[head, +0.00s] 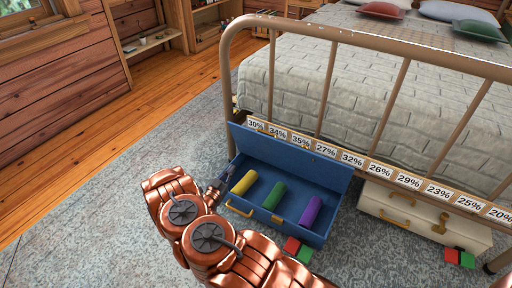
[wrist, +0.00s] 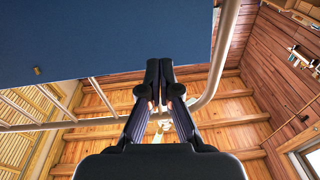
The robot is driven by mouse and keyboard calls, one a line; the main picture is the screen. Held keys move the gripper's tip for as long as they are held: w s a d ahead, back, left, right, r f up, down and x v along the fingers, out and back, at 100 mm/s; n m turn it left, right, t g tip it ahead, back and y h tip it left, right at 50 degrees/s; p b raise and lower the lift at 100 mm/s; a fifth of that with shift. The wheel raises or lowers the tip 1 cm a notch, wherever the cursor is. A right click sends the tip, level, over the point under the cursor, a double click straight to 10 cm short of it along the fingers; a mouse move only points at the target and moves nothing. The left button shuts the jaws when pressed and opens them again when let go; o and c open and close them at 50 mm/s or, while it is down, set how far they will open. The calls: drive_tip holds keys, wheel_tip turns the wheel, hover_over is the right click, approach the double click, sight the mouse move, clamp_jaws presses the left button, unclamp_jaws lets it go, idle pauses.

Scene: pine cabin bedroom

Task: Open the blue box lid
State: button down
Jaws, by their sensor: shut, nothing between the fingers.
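The blue box (head: 266,216) sits on the rug at the foot of the bed. Its lid (head: 290,155) stands raised at the back, near the bed's lower rail, and the inside shows. A yellow cylinder (head: 244,182), a green cylinder (head: 273,195) and a purple cylinder (head: 311,211) lie inside. My gripper (head: 226,176) is at the box's left end, partly hidden by my arm. In the wrist view my gripper (wrist: 160,68) has its fingers together and empty. A blue panel, apparently the lid (wrist: 110,40), fills the top there; I cannot tell whether the fingers touch it.
A cream case (head: 423,217) lies right of the box under the bed. Red and green blocks (head: 298,248) sit before the box, with more (head: 459,257) by the case. The metal bed frame (head: 224,80) rises behind the box. Rug at the left (head: 90,210) is clear.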

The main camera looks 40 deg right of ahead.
drive_tip(key=s+d+r+h, duration=0.1)
drive_tip(key=s+d+h, duration=0.1)
drive_tip(key=s, duration=0.2)
drive_tip(key=b, duration=0.3)
approach(259, 140)
drive_tip(key=shift+h, duration=0.3)
drive_tip(key=x, duration=0.5)
drive_tip(key=shift+d+f, duration=0.15)
drive_tip(key=shift+d, duration=0.1)
drive_tip(key=shift+b+x, duration=0.35)
drive_tip(key=shift+x, duration=0.55)
drive_tip(key=shift+w, duration=0.15)
